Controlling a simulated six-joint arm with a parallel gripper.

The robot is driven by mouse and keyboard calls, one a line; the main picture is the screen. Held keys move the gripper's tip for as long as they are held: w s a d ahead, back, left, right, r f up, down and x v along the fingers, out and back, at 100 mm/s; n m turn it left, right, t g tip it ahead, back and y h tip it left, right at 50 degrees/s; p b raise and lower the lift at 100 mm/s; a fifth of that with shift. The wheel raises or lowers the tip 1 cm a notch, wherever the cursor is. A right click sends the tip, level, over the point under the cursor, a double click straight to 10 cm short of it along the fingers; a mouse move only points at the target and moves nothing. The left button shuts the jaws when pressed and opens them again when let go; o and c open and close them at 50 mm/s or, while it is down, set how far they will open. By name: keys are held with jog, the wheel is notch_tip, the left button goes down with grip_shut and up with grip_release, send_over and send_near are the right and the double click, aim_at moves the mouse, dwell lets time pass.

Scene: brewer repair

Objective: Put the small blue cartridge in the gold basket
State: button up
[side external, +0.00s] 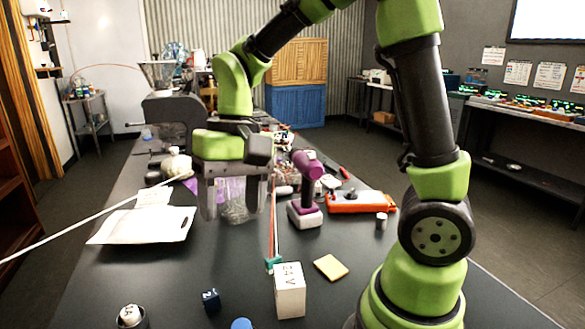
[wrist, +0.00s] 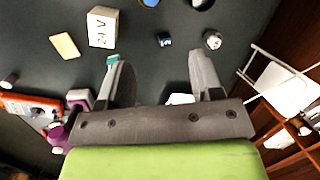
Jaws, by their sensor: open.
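The small blue cartridge (side external: 210,300) is a dark blue block with pale marks on it, lying on the dark table near the front. In the wrist view the blue cartridge (wrist: 164,40) lies beyond the fingertips, between their lines. My gripper (side external: 237,212) is open and empty, pointing down above the table, farther back than the cartridge. Both fingers of my gripper (wrist: 154,60) show apart in the wrist view. I cannot make out a gold basket for certain in either view.
A white 24V box (side external: 290,292) and a tan pad (side external: 330,267) lie right of the cartridge. A dark can (side external: 130,316) stands to its left. A blue round thing (side external: 241,324) is at the front.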

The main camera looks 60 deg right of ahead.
jog(key=s+r+n+t, duration=0.2)
jog(key=s+r+t, duration=0.5)
jog(key=s, duration=0.3)
jog(key=shift+s+d+r, duration=0.2)
jog(key=shift+d+r, duration=0.1)
